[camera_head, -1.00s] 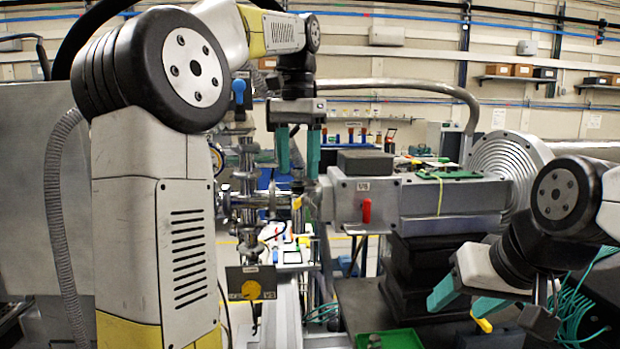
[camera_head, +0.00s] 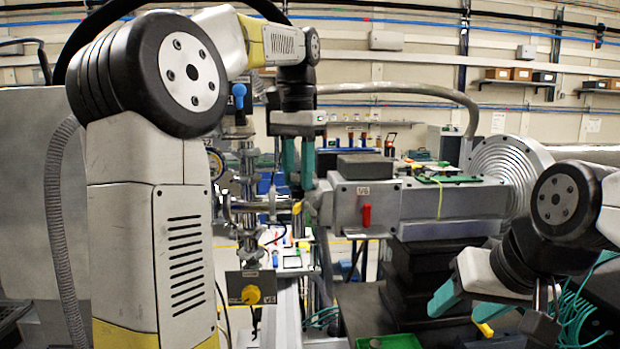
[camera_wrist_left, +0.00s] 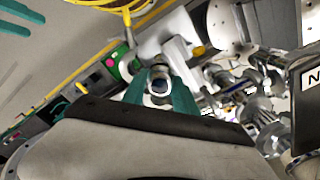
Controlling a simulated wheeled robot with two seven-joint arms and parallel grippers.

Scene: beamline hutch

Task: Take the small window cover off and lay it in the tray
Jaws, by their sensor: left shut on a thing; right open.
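My left gripper (camera_head: 298,182) points down beside the beamline's narrow pipe parts, left of the grey V6 box. Its teal fingers are shut on a small round piece, which I take to be the small window cover (camera_wrist_left: 158,87). In the left wrist view this piece has a pale ring around a dark bluish centre and sits between the fingertips. In the head view it is mostly hidden by the fingers, and I cannot tell whether it still touches the pipe. The green tray (camera_head: 388,342) shows only partly at the bottom edge. My right gripper (camera_head: 455,310) is open and empty.
A panel with a yellow knob (camera_head: 251,294) is below left. Teal cables (camera_head: 590,315) lie at the lower right. Dark blocks support the grey housing.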

